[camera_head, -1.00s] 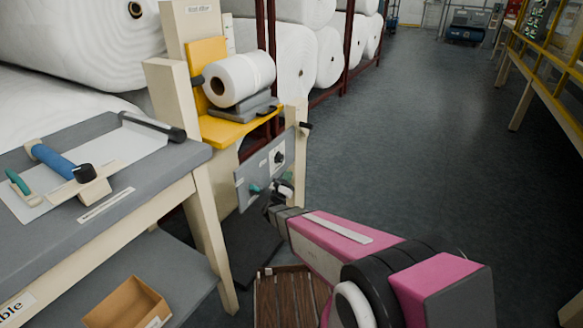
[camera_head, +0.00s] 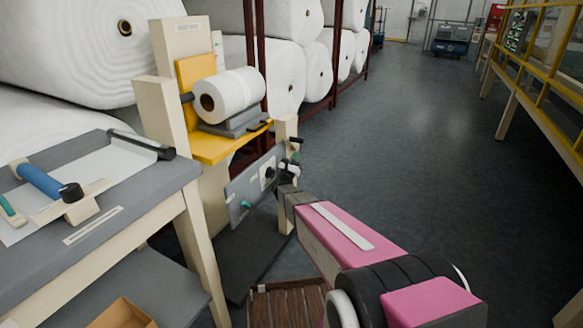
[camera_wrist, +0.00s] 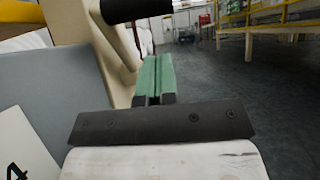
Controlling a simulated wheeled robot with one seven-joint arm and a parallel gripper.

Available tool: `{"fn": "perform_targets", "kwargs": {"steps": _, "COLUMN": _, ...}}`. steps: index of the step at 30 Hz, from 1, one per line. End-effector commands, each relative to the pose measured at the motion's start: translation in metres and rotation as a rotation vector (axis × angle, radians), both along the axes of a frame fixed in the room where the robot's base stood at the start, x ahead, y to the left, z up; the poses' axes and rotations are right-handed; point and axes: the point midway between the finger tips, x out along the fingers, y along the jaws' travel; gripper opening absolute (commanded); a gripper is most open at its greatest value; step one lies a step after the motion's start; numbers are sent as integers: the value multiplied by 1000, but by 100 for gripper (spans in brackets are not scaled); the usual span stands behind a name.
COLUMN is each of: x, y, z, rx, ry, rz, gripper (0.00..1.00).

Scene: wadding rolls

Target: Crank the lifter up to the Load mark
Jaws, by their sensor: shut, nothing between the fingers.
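The lifter is a cream post (camera_head: 178,60) with a yellow carriage (camera_head: 212,149); a white roll (camera_head: 232,93) sits on it over a grey block. Below is a tilted grey panel (camera_head: 240,187) with a teal knob (camera_head: 246,204) and dark fittings. A black handle (camera_head: 297,140) sticks out by the short cream post (camera_head: 283,128); a black cylinder (camera_wrist: 135,10), likely this handle, tops the wrist view. My gripper (camera_head: 289,165) is at the panel's right end, below the handle. Its green fingers (camera_wrist: 155,75) are shut and empty, apart from the black cylinder. I cannot read a Load mark.
A grey worktable (camera_head: 120,215) with a blue-handled tool (camera_head: 42,181) stands at left. A cardboard box (camera_head: 122,314) is low in front. Racked white rolls (camera_head: 285,75) line the back. A yellow railing (camera_head: 545,90) runs at right; the floor between is clear.

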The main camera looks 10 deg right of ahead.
Motion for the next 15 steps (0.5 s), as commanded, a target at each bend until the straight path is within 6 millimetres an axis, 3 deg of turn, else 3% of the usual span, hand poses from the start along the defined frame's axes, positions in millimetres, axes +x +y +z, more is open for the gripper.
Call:
{"fn": "perform_targets", "kwargs": {"steps": 6, "x": 3, "y": -3, "z": 27, "rx": 0, "ry": -1, "rz": 1, "gripper": 0}}
{"fn": "perform_targets", "kwargs": {"steps": 15, "x": 5, "y": -4, "z": 35, "rx": 0, "ry": 0, "rz": 1, "gripper": 0}}
